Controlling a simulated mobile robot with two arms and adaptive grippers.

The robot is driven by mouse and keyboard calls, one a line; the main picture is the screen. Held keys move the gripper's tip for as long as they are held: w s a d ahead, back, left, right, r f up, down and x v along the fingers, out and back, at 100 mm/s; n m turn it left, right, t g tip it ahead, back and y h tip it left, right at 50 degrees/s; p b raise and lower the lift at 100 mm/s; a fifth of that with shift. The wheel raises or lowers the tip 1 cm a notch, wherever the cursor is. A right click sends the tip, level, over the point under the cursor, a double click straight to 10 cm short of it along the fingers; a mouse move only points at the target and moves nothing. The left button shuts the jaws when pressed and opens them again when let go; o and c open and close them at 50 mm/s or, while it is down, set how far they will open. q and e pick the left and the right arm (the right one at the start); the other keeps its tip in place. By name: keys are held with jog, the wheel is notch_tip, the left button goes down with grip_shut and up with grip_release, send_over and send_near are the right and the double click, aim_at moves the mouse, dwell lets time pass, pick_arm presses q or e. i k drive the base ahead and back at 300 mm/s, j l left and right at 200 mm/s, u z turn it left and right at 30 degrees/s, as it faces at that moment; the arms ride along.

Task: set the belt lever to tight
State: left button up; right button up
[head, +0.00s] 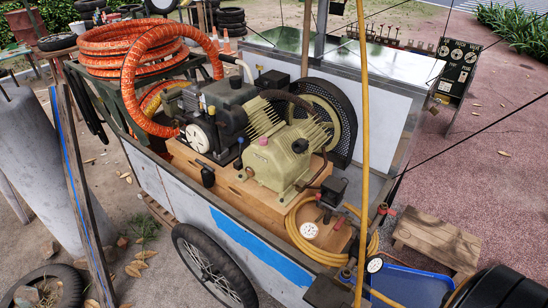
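The compressor cart (150,178) stands in the middle of the head view. A dark engine (215,112) and a cream compressor (278,158) sit on its wooden base (228,186). A dark flywheel (343,118) with a pale inner wheel stands behind the compressor. A small black-handled lever (208,176) stands roughly upright at the front edge of the wooden base, below the engine; it may be the belt lever, but no label is readable. I cannot tell its setting or the belt's tension. Neither gripper can be made out in this view.
Orange hose (120,48) is coiled at the cart's back left. A yellow hose (363,90) hangs upright at the right, near coiled yellow hose (312,250). A wooden stool (437,238) and a blue tray (412,288) are at the lower right. A wheel (207,264) stands at the front.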

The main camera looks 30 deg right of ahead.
aim_at(241, 139)
jog(key=i+l+z, duration=0.1)
jog(key=l+z, duration=0.25)
jog(key=i+l+z, duration=0.15)
jog(key=l+z, duration=0.25)
